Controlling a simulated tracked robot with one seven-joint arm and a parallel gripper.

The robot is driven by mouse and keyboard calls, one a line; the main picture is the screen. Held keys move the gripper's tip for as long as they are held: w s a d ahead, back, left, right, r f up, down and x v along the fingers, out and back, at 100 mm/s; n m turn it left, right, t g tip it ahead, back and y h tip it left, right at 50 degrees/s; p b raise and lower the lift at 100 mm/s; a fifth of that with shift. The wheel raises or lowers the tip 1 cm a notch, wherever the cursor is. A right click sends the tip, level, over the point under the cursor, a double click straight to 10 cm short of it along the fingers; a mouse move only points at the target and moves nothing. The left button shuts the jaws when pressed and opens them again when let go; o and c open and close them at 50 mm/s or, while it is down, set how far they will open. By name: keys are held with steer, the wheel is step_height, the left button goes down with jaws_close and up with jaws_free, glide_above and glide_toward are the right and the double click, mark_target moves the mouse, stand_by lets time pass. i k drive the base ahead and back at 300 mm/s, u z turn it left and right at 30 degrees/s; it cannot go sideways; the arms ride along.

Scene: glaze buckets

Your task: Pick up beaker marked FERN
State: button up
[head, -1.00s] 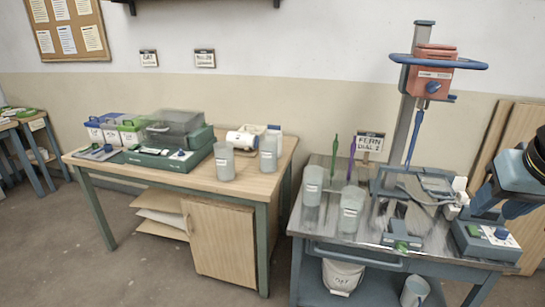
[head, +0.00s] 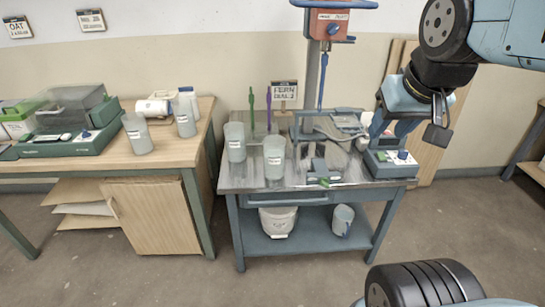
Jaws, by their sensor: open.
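Two pale translucent beakers with white labels stand upright on the metal-topped table in the head view: a left one (head: 236,145) and a right one (head: 274,160) nearer the front edge. Two similar beakers stand on the wooden table, one nearer (head: 138,135) and one farther back (head: 184,123). Their labels are too small to read, so I cannot tell which is marked FERN. My gripper (head: 437,135) hangs at the upper right, open and apart from every beaker. Its fingers are small and dark and only partly visible.
A sign reading FERN DIAL 2 (head: 284,92) stands behind the metal-topped table (head: 225,180). Green and purple upright tools, a red-headed stand (head: 329,24) and a control box (head: 391,163) crowd it. A white bucket (head: 278,222) and a pale jug (head: 342,219) sit on its lower shelf.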

mark_target(274, 158)
steer(key=u, duration=1.65)
steer(key=i, duration=0.85)
steer(key=z, duration=1.65)
